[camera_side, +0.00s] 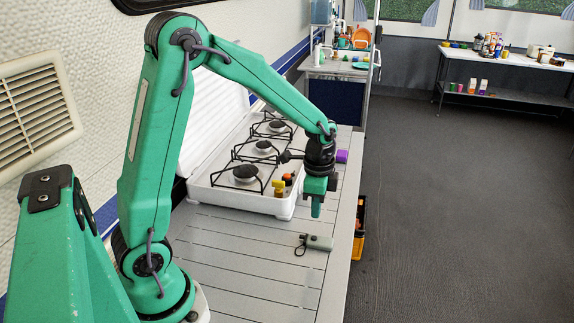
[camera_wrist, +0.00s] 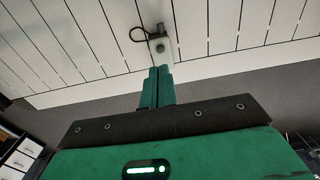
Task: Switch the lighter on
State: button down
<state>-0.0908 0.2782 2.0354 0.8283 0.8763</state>
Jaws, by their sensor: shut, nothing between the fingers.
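The lighter (camera_side: 319,243) is a small grey-green body lying on the slatted table, with a dark looped cord (camera_side: 300,245) at its left end. In the wrist view the lighter (camera_wrist: 159,47) shows just beyond my fingertips, with a dark round part near its top and the cord loop to its left. My gripper (camera_side: 317,213) is shut and empty, pointing down above the table, a little above and behind the lighter in the side view. In the wrist view my closed fingers (camera_wrist: 157,72) overlap the lighter's near end, so I cannot tell whether they touch it.
A white gas stove (camera_side: 240,197) with several burners and coloured knobs (camera_side: 279,187) stands behind my gripper. A purple object (camera_side: 342,156) lies beyond it. A yellow crate (camera_side: 358,232) stands beside the table's right edge. The slatted table (camera_side: 230,255) is clear in front.

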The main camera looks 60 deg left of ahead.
aim_at(314, 237)
jog(key=shift+f, duration=3.55)
jog(key=shift+s+f, duration=0.1)
jog(key=shift+f, duration=0.85)
jog(key=shift+r, duration=0.15)
notch_tip(314, 237, up, 15)
jog(key=shift+w, duration=0.2)
